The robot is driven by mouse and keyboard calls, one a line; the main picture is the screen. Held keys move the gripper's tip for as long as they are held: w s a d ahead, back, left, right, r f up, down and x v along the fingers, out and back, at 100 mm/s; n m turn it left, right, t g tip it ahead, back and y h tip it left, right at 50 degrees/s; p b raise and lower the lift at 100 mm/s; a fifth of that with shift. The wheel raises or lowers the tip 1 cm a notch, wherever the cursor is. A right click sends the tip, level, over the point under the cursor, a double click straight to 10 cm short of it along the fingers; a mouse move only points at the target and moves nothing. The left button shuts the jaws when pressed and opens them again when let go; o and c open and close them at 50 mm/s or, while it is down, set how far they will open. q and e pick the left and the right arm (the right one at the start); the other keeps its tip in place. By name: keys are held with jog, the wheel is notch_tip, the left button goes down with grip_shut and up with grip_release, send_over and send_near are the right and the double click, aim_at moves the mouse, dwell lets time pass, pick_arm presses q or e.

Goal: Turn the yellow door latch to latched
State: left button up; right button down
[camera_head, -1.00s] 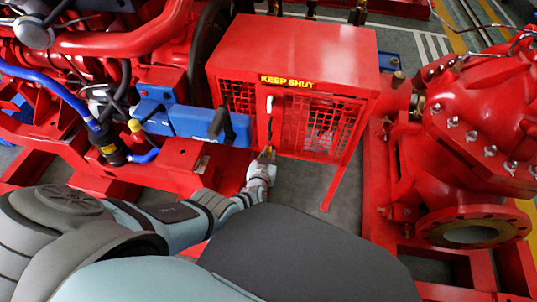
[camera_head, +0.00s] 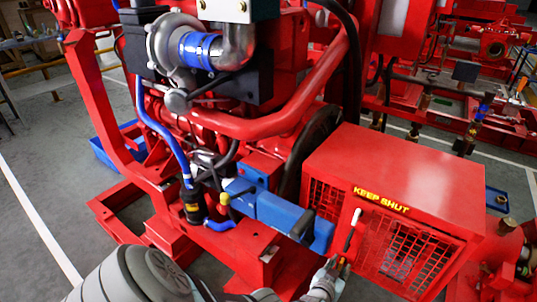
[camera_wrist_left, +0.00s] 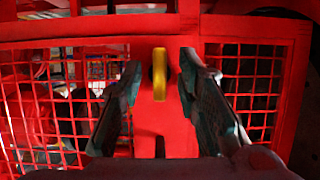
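The yellow door latch (camera_wrist_left: 159,74) shows in the left wrist view as an upright yellow bar on the red door frame, between two mesh panels. My left gripper (camera_wrist_left: 158,90) is open, with one dark finger on each side of the latch. Gaps show between the latch and both fingers. In the head view my left gripper (camera_head: 338,266) is low at the front of the red guard box (camera_head: 395,180) marked KEEP SHUT. I cannot clearly make out the latch there. My right gripper is out of view.
A blue hose (camera_head: 165,135) and red engine pipes fill the left side. Grey floor is open at far left.

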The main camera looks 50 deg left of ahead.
pick_arm(q)
jog(key=n, duration=0.1)
jog(key=n+h+b, duration=0.2)
jog(key=shift+a+f+t, duration=0.15)
jog(key=shift+f+t, duration=0.1)
jog(key=shift+t, duration=0.05)
jog(key=s+a+f+g+p, duration=0.1)
jog(key=s+p, duration=0.3)
jog(key=s, duration=0.6)
jog(key=s+a+f+g+p, duration=0.1)
jog(key=s+f+g+p, duration=0.1)
jog(key=s, duration=0.9)
jog(key=s+a+f+g+p, duration=0.1)
jog(key=s+f+g+p, duration=0.1)
jog(key=s+p, duration=0.4)
jog(key=s+g, duration=0.1)
jog(key=s, duration=0.4)
jog(key=shift+s+f+g, duration=0.15)
jog(key=shift+f+g, duration=0.15)
jog(key=shift+a, duration=0.1)
